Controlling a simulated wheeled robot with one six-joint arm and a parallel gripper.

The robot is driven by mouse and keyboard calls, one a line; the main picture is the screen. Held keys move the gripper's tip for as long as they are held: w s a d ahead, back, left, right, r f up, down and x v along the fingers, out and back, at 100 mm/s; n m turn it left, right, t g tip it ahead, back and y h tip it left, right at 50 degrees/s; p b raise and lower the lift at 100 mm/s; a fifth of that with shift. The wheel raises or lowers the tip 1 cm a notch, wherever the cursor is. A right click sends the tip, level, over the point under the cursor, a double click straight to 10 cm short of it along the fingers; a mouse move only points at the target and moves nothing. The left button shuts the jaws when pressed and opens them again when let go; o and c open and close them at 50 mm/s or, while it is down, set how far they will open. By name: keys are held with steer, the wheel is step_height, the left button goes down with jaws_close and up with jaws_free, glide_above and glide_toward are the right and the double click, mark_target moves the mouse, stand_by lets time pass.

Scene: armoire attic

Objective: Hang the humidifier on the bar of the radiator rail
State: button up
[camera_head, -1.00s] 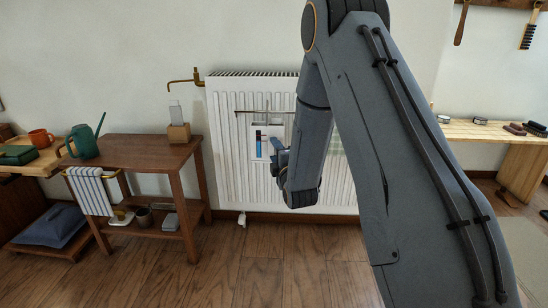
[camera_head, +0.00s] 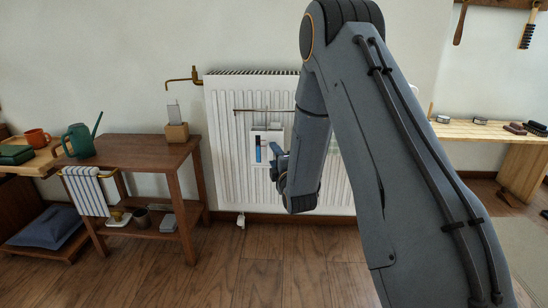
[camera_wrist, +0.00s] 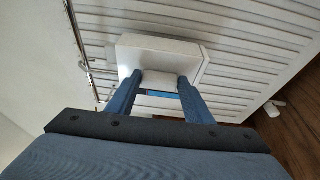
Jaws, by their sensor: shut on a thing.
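The humidifier (camera_head: 258,135) is a white box with a blue strip on its front, in front of the white radiator. It also shows in the wrist view (camera_wrist: 160,52). My gripper (camera_wrist: 160,82) is shut on its near side, with one blue finger on each side of the grip. The gripper is partly hidden by my arm in the head view (camera_head: 280,163). The thin radiator rail bar (camera_head: 250,110) runs across the radiator above the humidifier. It also shows at the left in the wrist view (camera_wrist: 82,45). I cannot tell whether the humidifier touches the bar.
A brown side table (camera_head: 135,150) with a towel stands to the left. A wooden bench (camera_head: 485,132) is at the right. The floor in front is clear.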

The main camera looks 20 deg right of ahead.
steer(key=o, duration=1.4)
steer(key=shift+r, duration=0.1)
steer(key=shift+s, duration=0.15)
